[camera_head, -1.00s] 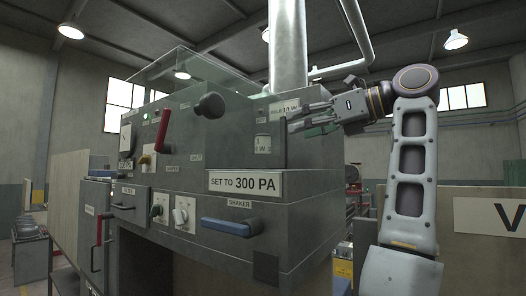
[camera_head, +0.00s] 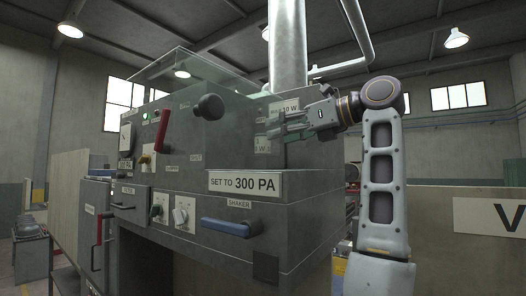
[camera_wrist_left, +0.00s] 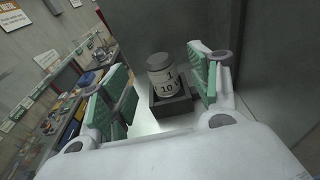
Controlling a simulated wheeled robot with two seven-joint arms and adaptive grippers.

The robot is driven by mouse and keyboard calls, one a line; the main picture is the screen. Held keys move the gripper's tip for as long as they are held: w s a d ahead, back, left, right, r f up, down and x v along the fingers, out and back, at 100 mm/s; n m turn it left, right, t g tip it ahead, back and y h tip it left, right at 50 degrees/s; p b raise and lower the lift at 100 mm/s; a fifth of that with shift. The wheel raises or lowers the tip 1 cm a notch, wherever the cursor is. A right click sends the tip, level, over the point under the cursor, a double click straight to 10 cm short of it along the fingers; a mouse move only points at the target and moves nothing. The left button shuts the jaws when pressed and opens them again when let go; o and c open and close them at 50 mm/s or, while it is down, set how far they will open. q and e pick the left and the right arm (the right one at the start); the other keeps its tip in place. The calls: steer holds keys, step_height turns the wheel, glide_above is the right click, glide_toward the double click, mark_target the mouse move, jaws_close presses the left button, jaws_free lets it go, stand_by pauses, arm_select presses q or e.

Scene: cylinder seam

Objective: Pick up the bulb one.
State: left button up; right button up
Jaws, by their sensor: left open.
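The bulb, a pale cylinder marked 10 (camera_wrist_left: 162,75), stands upright in a small dark square holder (camera_wrist_left: 172,104) in the left wrist view. In the head view the bulb (camera_head: 262,145) shows small at the right part of the grey machine, partly behind my fingers. My left gripper (camera_head: 272,127) is open beside it. In the left wrist view its green-padded fingers (camera_wrist_left: 165,84) stand on either side of the bulb, with gaps showing; I see no contact. My right gripper is not in view.
The grey machine (camera_head: 190,210) fills the middle, with a black knob (camera_head: 209,106), a red handle (camera_head: 162,130) and a blue shaker handle (camera_head: 232,226) on its front. A metal wall stands close behind the holder. A cluttered bench (camera_wrist_left: 75,95) lies left in the wrist view.

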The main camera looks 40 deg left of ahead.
arm_select(q)
steer(key=shift+s+a+f+p, duration=0.1)
steer(key=shift+a+p, duration=0.1)
steer(key=shift+a, duration=0.65)
steer(key=shift+s+a+f+p, duration=0.15)
steer(key=shift+a+p, duration=0.1)
steer(key=shift+a, duration=0.6)
steer(key=shift+s+a+f+p, duration=0.1)
steer(key=shift+a+p, duration=0.1)
steer(key=shift+a, duration=0.65)
steer(key=shift+d, duration=0.1)
steer(key=shift+c, duration=0.4)
steer(key=c, duration=1)
steer(key=shift+c, duration=0.2)
steer(key=shift+r, duration=0.25)
steer(key=shift+r, duration=4.8)
